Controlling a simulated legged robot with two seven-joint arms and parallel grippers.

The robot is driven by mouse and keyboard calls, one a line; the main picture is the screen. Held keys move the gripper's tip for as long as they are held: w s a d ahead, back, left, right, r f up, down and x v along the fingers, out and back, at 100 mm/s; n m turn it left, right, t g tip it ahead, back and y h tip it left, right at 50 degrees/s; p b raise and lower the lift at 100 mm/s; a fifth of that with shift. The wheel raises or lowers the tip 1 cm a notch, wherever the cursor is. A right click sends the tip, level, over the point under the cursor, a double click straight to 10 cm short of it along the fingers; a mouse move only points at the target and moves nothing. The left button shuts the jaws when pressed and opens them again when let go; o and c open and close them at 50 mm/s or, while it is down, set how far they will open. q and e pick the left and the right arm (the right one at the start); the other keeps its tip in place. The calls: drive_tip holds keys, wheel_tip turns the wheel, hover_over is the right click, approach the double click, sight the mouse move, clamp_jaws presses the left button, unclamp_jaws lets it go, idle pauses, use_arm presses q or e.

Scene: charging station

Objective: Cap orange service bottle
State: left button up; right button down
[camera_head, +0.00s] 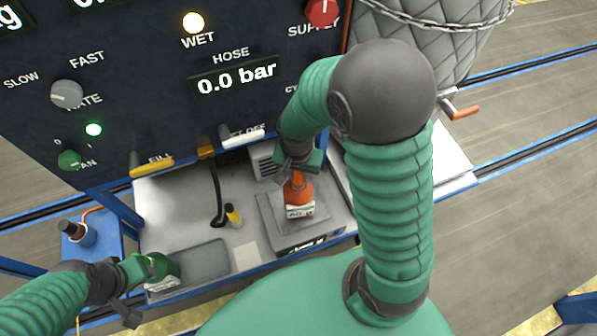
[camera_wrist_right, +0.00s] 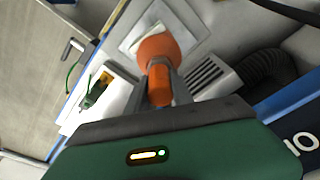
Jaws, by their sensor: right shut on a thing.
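The orange service bottle (camera_head: 297,190) stands upright on a grey platform (camera_head: 268,205), with a white label on its lower front. My right gripper (camera_head: 297,172) is above it, with its fingers closed around its narrow orange upper part. In the right wrist view the orange bottle (camera_wrist_right: 157,48) has its narrow end between the two fingers (camera_wrist_right: 160,88). I cannot tell whether that narrow end is a cap or the neck. My left gripper (camera_head: 150,272) is low at the left, by a grey tray; its fingertips are not clear.
A shallow grey tray (camera_head: 200,265) lies on the bench. A black hose (camera_head: 217,195) and a small yellow-and-black item (camera_head: 233,215) are left of the platform. The control panel (camera_head: 130,90) rises behind, with yellow (camera_head: 152,167) and white handles (camera_head: 243,138) along its lower edge.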

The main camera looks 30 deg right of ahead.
drive_tip(key=shift+f, duration=0.4)
drive_tip(key=c, duration=1)
unclamp_jaws()
drive_tip(key=shift+c, duration=0.2)
drive_tip(key=shift+r, duration=0.1)
wheel_tip(320, 180, up, 16)
drive_tip(key=s+a+b, duration=0.1)
drive_tip(key=shift+s+a+r, duration=0.15)
drive_tip(key=shift+a+r, duration=0.05)
drive_tip(key=shift+r, duration=0.05)
